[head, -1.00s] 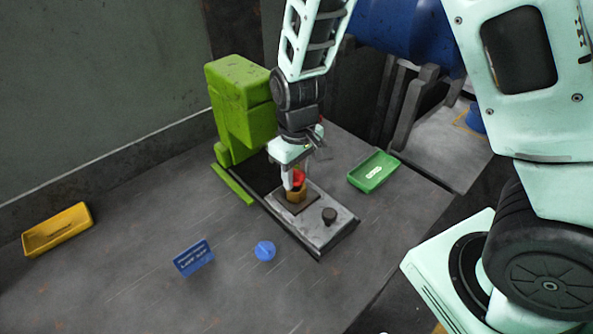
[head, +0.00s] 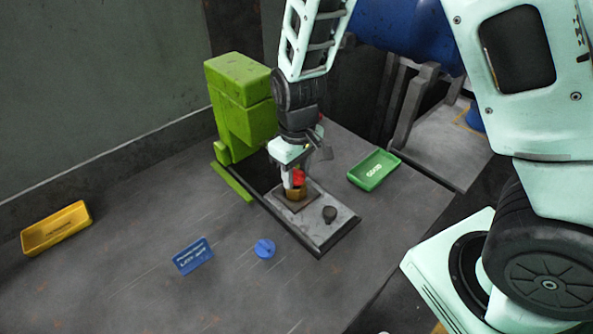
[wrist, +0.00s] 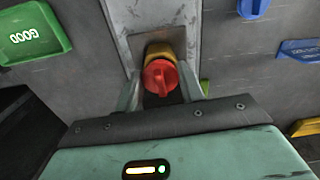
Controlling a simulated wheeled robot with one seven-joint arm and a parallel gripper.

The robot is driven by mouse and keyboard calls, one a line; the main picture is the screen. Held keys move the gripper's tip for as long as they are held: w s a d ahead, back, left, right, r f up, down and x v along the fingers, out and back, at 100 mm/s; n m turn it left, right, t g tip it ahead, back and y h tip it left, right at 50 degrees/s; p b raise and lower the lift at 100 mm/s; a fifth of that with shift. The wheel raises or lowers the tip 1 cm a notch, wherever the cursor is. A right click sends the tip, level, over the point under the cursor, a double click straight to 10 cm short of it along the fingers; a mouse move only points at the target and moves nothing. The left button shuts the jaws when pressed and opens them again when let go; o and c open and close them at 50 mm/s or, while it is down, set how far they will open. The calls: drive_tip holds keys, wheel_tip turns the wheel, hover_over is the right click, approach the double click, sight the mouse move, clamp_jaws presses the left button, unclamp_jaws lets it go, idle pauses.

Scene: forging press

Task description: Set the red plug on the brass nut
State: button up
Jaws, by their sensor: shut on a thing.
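The red plug (head: 298,177) is between the fingers of my gripper (head: 292,182), which is shut on it. In the wrist view the red plug (wrist: 160,77) shows its round top with a raised grip bar, between the two fingers. The brass nut (head: 297,194) sits on the grey plate of the green press, directly under the plug. In the wrist view the brass nut (wrist: 158,50) shows as a yellow edge behind the plug. The plug looks in line with the nut; I cannot tell whether they touch.
A green GOOD tray (head: 374,169) lies right, a yellow tray (head: 56,228) far left. A blue round piece (head: 265,249) and a blue sign (head: 193,256) are in front.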

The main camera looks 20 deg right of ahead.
drive_tip(key=shift+f, duration=0.35)
drive_tip(key=o, duration=0.7)
drive_tip(key=shift+r, duration=0.15)
